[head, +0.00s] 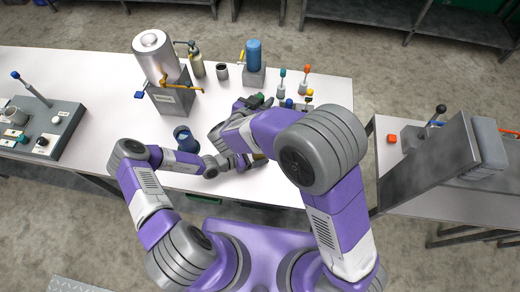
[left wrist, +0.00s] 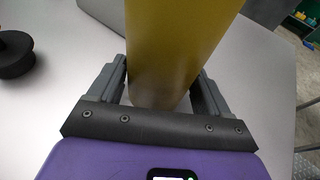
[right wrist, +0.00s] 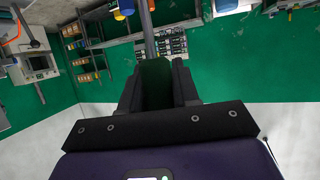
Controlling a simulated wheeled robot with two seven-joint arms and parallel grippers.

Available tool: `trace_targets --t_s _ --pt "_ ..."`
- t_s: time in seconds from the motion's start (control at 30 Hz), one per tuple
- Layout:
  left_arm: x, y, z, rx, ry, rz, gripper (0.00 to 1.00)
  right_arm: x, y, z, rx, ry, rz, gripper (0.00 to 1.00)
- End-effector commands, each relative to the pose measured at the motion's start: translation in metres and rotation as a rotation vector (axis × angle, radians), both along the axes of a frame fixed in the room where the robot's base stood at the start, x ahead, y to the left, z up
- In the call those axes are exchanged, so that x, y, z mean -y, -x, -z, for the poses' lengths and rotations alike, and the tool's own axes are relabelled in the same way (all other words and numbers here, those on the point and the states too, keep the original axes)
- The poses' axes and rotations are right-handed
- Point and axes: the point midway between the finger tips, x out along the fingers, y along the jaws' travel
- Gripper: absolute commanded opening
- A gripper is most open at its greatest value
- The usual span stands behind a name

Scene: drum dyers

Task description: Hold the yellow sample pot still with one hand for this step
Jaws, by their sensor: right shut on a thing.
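The yellow sample pot (left wrist: 180,45) fills the upper middle of the left wrist view. My left gripper (left wrist: 165,80) has a finger against each side of it, closed on the pot. In the head view my left gripper (head: 243,162) is near the table's front edge, and my right arm hides most of the pot. My right gripper (head: 257,102) is farther back on the table. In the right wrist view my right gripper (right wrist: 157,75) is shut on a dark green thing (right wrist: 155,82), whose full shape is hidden.
A blue open pot (head: 186,139) stands left of my left gripper. A steel tank machine (head: 172,98), a blue cylinder on a stand (head: 254,56) and small coloured-knob levers (head: 306,70) stand behind. A grey control box (head: 45,128) is at left.

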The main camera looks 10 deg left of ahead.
Motion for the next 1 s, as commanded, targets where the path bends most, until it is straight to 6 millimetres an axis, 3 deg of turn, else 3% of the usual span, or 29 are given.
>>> trace_targets --t_s 0.03,0.13,0.47,1.0 --pt "0.000 0.000 0.000 0.000 0.000 0.000 0.87 0.000 0.000 0.000 0.000 0.000 0.000 0.00" --pt "0.000 0.000 0.000 0.000 0.000 0.000 0.99 0.000 0.000 0.000 0.000 0.000 0.000 0.00" --pt "-0.003 0.002 -0.001 0.000 -0.001 -0.001 0.99 0.000 0.000 0.000 0.000 0.000 0.000 0.00" --pt "-0.081 0.055 -0.030 -0.001 -0.002 -0.002 0.99 0.000 0.000 0.000 0.000 0.000 0.000 0.00"
